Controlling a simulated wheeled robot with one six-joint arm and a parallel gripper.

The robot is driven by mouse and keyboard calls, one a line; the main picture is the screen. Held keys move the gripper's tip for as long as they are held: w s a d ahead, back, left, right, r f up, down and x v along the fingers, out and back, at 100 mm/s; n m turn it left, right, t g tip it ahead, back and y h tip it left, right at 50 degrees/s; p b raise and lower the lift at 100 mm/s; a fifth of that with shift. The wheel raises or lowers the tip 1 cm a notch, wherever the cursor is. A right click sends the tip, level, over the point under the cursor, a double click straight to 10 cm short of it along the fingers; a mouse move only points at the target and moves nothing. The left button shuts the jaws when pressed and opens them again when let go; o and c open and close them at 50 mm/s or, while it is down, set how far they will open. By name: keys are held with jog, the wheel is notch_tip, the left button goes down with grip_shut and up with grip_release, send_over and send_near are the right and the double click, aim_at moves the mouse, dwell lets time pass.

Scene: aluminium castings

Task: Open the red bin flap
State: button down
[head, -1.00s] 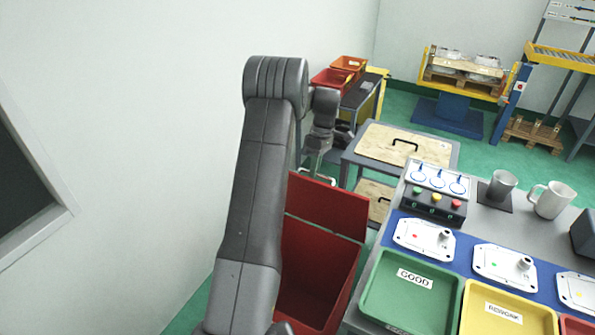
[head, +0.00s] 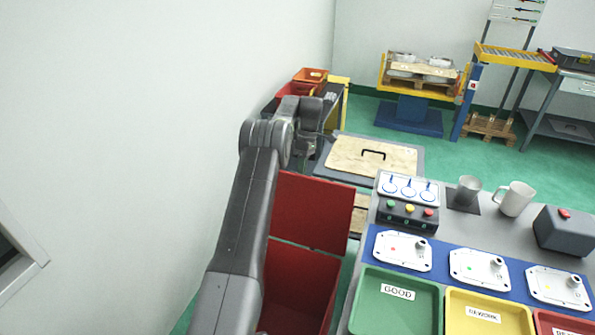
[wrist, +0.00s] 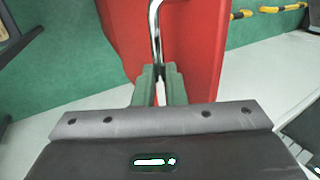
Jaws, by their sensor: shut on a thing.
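The red bin (head: 291,287) stands at the left end of the bench, its inside showing. Its red flap (head: 318,213) stands raised at the back of the opening and also fills the middle of the wrist view (wrist: 195,55). A bent metal bar handle (wrist: 154,28) runs along the flap in the wrist view. My gripper (wrist: 159,76) has green fingers shut on the lower end of this handle. In the head view the gripper and handle are hidden behind my arm and the flap.
The bench beside the bin holds a green tray (head: 367,309), a yellow tray (head: 485,324), white castings (head: 402,252) and a button box (head: 408,214). A wood-topped cart (head: 345,158) stands behind the flap. A white wall (head: 130,150) is close on the left.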

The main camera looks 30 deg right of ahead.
jog(key=shift+d+f, duration=0.2)
jog(key=shift+f, duration=0.35)
jog(key=c, duration=1.8)
grip_release()
jog(key=o, duration=0.3)
jog(key=shift+w+d+f, duration=0.1)
jog(key=shift+w+d, duration=0.1)
jog(key=shift+a+r, duration=0.1)
jog(key=shift+r, duration=0.1)
